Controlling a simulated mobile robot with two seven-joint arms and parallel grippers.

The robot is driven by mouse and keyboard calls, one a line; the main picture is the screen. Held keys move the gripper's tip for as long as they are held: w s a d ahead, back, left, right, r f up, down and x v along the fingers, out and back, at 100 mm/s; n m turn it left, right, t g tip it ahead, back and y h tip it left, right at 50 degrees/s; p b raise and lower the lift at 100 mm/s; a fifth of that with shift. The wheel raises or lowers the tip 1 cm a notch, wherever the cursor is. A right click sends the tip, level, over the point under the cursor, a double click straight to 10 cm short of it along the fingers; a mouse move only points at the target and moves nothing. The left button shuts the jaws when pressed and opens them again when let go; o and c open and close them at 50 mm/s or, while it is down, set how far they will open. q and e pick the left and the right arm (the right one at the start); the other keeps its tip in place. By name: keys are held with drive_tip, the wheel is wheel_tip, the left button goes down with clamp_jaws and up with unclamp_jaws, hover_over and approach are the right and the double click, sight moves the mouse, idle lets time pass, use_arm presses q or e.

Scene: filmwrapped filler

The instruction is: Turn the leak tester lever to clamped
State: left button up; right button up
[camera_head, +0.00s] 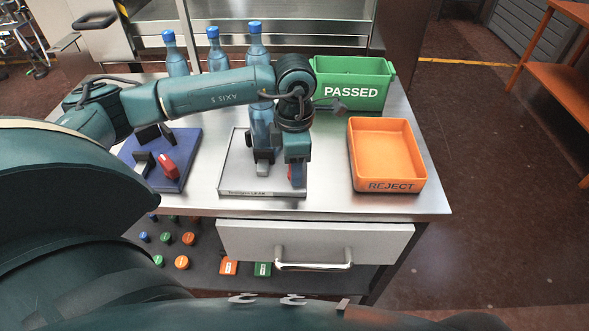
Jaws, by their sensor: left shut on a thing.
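The leak tester (236,170) is a pale grey plate with a printed label on its front edge, at the middle of the steel table. A blue bottle (261,125) stands on it, partly hidden behind my left arm. My left gripper (297,180) points down over the plate's right front part. It is shut on the leak tester lever, of which only a little red (291,172) shows between the fingers. The lever's base and exact angle are hidden by the gripper. My right gripper is not in view.
Several blue-capped bottles (214,50) stand behind my arm. A green PASSED bin (350,92) and an orange REJECT tray (388,186) are right. A drawer (315,241) hangs below the front edge; several coloured caps (182,262) lie lower.

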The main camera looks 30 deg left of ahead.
use_arm(q)
drive_tip(key=shift+f+m+b, duration=0.2)
drive_tip(key=shift+m+b, duration=0.55)
drive_tip(key=shift+m, duration=0.25)
drive_tip(key=shift+m+b, duration=0.8)
drive_tip(key=shift+m, duration=0.1)
drive_tip(key=m+b, duration=0.2)
drive_tip(key=shift+m, duration=0.4)
drive_tip(key=shift+r+m+b, duration=0.1)
drive_tip(key=shift+m+b, duration=0.75)
drive_tip(key=shift+m, duration=0.25)
drive_tip(key=shift+m+b, duration=0.35)
drive_tip(key=shift+m, duration=0.45)
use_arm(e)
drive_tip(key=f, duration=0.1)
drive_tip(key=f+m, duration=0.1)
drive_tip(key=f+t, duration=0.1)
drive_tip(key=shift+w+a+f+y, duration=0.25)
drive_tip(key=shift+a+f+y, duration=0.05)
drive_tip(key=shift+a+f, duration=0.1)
use_arm(q)
drive_tip(key=shift+r+m, duration=0.15)
drive_tip(key=shift+m, duration=0.15)
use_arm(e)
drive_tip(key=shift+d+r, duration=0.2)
use_arm(q)
drive_tip(key=o, duration=1)
drive_tip(key=shift+b, duration=0.3)
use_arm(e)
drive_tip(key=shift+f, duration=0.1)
